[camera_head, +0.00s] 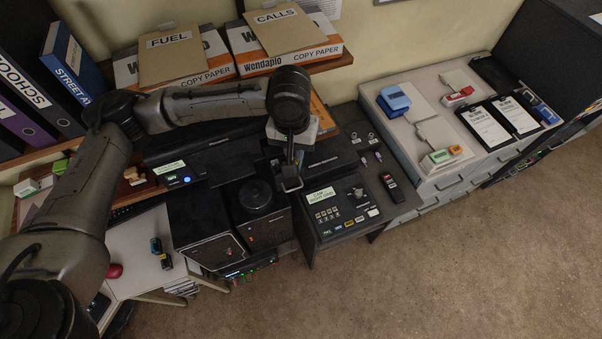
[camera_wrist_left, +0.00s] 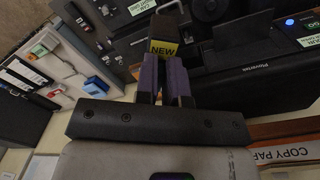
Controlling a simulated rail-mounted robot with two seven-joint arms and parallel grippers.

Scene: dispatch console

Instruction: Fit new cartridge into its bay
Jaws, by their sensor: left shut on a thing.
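My left gripper (camera_head: 292,168) hangs above the dark console in the head view, between a black box-shaped unit and the keypad panel. In the left wrist view its purple-padded fingers (camera_wrist_left: 166,80) are shut on the new cartridge (camera_wrist_left: 164,47), a dark piece with a yellow NEW label. The cartridge's far end lies over the dark console in that view. In the head view the wrist and fingers hide most of it. I cannot make out its bay, or whether the cartridge touches anything. My right gripper is in neither view.
The keypad panel (camera_head: 341,207) is right of the gripper, with a black handset (camera_head: 391,187) beyond it. Black box-shaped units (camera_head: 205,228) stand to the left. Copy paper boxes (camera_head: 284,45) sit on the shelf behind. A grey cabinet (camera_head: 440,178) with stationery stands farther right.

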